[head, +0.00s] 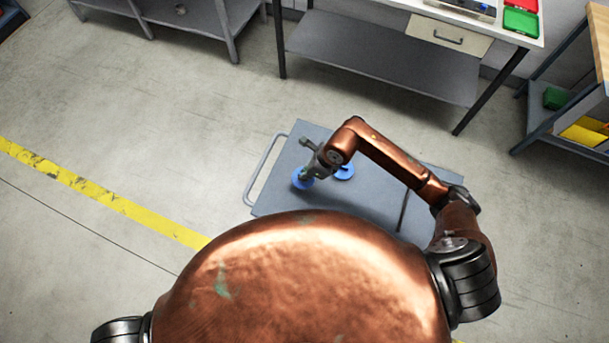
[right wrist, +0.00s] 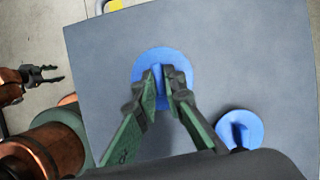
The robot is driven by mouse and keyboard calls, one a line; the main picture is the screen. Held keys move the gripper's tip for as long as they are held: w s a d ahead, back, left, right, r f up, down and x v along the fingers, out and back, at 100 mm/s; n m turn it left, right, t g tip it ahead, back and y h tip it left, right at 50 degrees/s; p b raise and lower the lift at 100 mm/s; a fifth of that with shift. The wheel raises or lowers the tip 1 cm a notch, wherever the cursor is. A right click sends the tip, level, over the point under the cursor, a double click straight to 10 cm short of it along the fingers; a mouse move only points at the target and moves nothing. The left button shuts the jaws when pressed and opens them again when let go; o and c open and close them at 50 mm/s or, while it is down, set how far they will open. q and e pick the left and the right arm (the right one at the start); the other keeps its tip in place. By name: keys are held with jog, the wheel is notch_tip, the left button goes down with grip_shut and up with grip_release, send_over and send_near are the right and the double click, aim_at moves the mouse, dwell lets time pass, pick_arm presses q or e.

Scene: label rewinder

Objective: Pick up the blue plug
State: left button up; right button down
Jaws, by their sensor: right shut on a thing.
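A blue plug (right wrist: 162,61), a round disc with a raised fin across its middle, is at the centre of the right wrist view. It also shows in the head view (head: 301,183), partly under the gripper. My right gripper (right wrist: 162,72) is shut on the plug's fin, with one green-grey finger on each side. I cannot tell whether the disc touches the cart top. A second blue plug (right wrist: 241,127) sits nearby on the cart, partly hidden by my gripper body. My left gripper (right wrist: 58,74) shows at the left edge of the right wrist view, empty with its fingers apart.
The plugs are over a grey cart top (head: 290,205) with a rail handle (head: 262,172) at its left. A white-topped bench (head: 400,60) stands behind, with red and green trays on it. Open floor lies to the left, with a yellow line (head: 100,192).

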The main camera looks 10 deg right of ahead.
jog(key=s+d+r+b, duration=0.1)
jog(key=s+d+r, duration=0.2)
jog(key=s+r, duration=0.6)
jog(key=s, duration=0.4)
jog(key=shift+d, duration=0.3)
jog(key=shift+w, duration=0.1)
